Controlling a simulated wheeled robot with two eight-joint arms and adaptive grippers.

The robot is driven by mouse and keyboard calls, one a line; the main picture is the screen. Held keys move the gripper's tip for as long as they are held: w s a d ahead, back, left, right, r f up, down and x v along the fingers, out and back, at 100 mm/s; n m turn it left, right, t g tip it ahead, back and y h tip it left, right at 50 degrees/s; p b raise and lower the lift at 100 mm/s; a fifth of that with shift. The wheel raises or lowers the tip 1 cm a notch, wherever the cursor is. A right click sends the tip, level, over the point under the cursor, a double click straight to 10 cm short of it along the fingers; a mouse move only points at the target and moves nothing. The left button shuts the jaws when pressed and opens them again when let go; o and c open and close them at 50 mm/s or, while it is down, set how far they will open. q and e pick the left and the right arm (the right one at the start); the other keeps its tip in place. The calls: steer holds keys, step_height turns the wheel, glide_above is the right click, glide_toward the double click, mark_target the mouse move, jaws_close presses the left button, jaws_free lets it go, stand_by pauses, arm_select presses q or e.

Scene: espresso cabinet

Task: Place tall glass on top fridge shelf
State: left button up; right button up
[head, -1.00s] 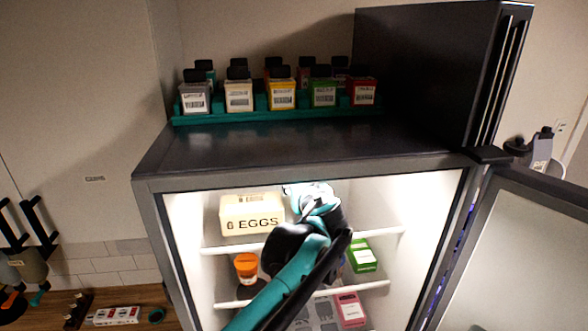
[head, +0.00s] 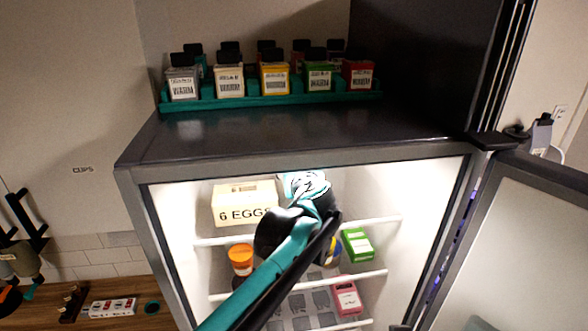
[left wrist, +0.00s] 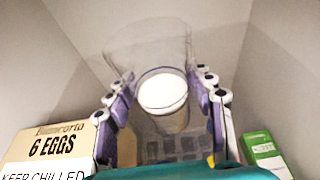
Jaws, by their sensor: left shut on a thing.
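The tall glass (left wrist: 150,55) is clear and shows between the fingers of my left gripper (left wrist: 163,98) in the left wrist view. The gripper is shut on it; a white round patch shows through the glass. In the head view my left arm reaches into the lit, open fridge, and its wrist hides the fingers and most of the glass. The top fridge shelf (head: 372,224) shows as a white front edge on both sides of the arm. Whether the glass touches the shelf cannot be told. My right gripper is not in view.
An egg carton (head: 245,203) stands on the top shelf, left of my arm; it also shows in the left wrist view (left wrist: 48,150). Below are an orange-lidded jar (head: 241,258), a green box (head: 357,245) and a pink box (head: 346,298). The fridge door (head: 520,250) stands open at right.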

arm_select(q)
steer(key=shift+w+a+f, duration=0.1)
steer(key=shift+w+f, duration=0.15)
steer(key=shift+w, duration=0.05)
steer(key=o, duration=1.7)
steer(key=shift+w+a+f, duration=0.15)
steer(key=shift+w+f, duration=0.15)
steer(key=shift+w, duration=0.3)
steer(key=shift+c, duration=0.2)
steer(key=shift+s+r, duration=0.3)
steer(key=shift+s, duration=0.2)
steer(key=shift+r, duration=0.2)
steer(key=shift+s+d, duration=0.25)
steer(key=shift+s, duration=0.05)
steer(key=b+v, duration=0.1)
steer(key=v, duration=0.5)
steer(key=shift+s+b, duration=0.15)
steer(key=shift+b, duration=0.25)
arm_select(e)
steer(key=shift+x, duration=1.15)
arm_select(q)
steer(key=shift+s+r, duration=0.1)
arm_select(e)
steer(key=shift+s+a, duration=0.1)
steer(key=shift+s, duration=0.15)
